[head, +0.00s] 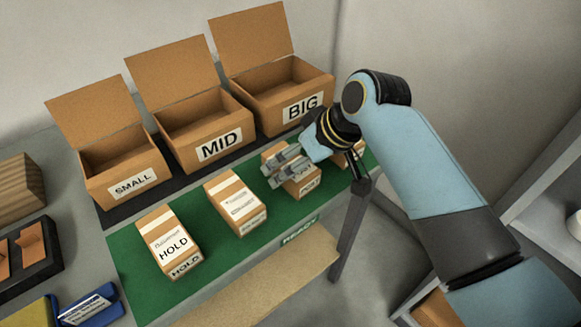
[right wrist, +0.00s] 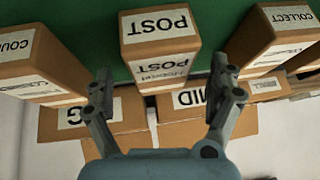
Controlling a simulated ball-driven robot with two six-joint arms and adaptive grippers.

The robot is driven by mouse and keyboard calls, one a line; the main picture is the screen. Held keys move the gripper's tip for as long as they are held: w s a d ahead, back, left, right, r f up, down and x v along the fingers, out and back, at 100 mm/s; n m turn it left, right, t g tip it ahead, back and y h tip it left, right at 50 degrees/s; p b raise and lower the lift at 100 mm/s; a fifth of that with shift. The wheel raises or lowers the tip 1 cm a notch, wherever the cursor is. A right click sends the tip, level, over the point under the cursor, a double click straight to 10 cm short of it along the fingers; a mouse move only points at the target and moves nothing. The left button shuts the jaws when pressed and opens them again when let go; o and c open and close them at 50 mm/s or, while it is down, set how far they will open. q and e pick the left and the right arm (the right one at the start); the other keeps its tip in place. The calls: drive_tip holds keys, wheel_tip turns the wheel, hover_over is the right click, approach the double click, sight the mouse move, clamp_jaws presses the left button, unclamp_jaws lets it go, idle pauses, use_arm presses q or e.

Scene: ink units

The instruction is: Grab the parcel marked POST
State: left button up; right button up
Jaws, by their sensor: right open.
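The parcel marked POST (head: 307,186) is a brown box with white labels, standing on the green mat (head: 130,262). In the right wrist view the POST parcel (right wrist: 160,38) appears upside down, its label readable, between and beyond the fingertips. My right gripper (head: 273,175) is open and hides part of the parcel's top in the head view. In the right wrist view the fingers of my right gripper (right wrist: 163,72) are spread wide, one to each side of the parcel, with nothing clamped. My left gripper is not in view.
The COLLECT parcel (right wrist: 283,40) and a parcel reading COU (right wrist: 35,65) flank it. A HOLD parcel (head: 170,245) stands at the mat's left. Open boxes marked SMALL (head: 130,184), MID (head: 215,148) and BIG (head: 300,107) stand behind. Green mat shows between the parcels.

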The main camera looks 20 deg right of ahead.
drive_tip(key=shift+x, duration=1.2)
drive_tip(key=c, duration=1.5)
